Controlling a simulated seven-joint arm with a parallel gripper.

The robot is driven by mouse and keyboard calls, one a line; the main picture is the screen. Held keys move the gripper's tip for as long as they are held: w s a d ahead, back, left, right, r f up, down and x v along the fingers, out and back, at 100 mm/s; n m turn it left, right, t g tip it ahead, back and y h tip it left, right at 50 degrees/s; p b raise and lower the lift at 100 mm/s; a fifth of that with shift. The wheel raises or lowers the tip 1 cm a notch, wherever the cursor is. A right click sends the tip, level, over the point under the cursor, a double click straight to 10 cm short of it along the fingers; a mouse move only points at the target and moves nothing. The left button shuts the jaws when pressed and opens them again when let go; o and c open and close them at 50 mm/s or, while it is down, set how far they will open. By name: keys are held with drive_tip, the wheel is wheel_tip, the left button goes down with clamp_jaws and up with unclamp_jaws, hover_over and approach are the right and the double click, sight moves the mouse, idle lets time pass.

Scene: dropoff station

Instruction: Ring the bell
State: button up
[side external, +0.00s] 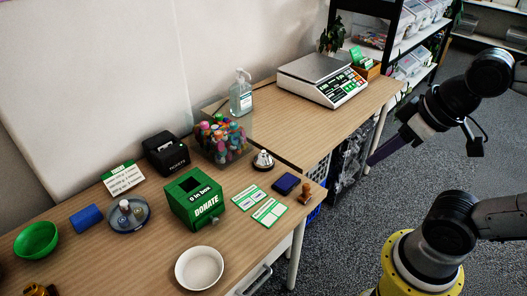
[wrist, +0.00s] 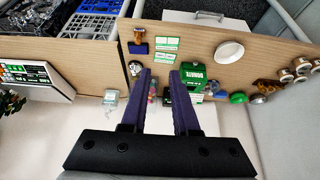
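The bell (side external: 263,160) is a small silver dome on a dark base, standing upright on the wooden table beside the marker container in the side view. In the wrist view, a small silvery shape ahead of the left finger appears to be the bell (wrist: 135,68). My gripper (side external: 372,160) is in the air to the right of the table, well apart from the bell. In the wrist view my gripper (wrist: 160,78) shows two purple fingers spread apart with nothing held between them.
A marker container (side external: 221,140), green donate box (side external: 193,198), blue ink pad (side external: 286,183), wooden-handled stamp (side external: 305,192) and green-white cards (side external: 259,205) surround the bell. A sanitizer bottle (side external: 240,97) and scale (side external: 322,80) stand behind. A white bowl (side external: 199,268) is in front.

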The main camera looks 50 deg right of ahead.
clamp_jaws()
idle(1.4)
